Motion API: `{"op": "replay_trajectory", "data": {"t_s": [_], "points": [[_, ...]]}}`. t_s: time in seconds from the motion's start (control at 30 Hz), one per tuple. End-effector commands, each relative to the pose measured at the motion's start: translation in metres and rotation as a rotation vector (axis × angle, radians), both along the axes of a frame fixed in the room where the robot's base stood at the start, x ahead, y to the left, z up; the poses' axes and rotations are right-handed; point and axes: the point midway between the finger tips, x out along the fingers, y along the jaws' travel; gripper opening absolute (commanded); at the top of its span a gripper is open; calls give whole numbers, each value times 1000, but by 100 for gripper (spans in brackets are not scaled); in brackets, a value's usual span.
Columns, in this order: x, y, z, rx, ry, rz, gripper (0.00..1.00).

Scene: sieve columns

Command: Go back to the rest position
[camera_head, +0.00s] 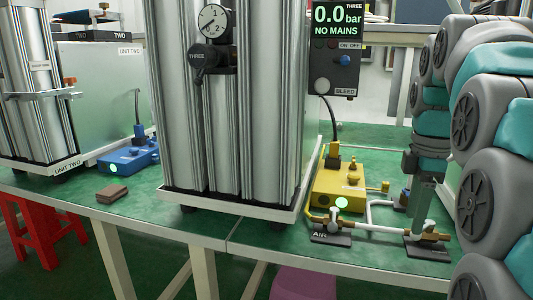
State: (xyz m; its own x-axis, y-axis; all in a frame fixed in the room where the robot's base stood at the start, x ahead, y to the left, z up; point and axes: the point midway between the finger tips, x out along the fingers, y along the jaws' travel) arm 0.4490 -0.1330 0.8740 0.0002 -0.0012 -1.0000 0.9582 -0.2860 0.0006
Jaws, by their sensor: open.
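My arm comes in from the right in grey and teal links. My gripper (421,218) points down at its end, low on the right, just above a brass-coloured valve (428,238) on the bench. The fingers are seen nearly edge-on. I see nothing held between them. I cannot tell whether the fingertips touch the valve or are apart from it.
The green bench (130,205) carries a tall metal column unit (235,110), a yellow box (340,187), a second valve (331,225) marked AIR, and a blue box (128,157). A display (337,20) reads 0.0 bar, NO MAINS. A red stool (45,225) stands left.

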Motion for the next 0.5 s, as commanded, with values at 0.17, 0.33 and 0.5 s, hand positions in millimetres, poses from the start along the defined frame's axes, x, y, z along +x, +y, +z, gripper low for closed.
{"op": "replay_trajectory", "data": {"t_s": [0.17, 0.33, 0.5], "points": [[-7, 8, -7, 3, 10, -47, 55], [-14, 17, -14, 3, 10, -107, 55], [-26, 29, -26, 5, 26, -189, 55]]}}
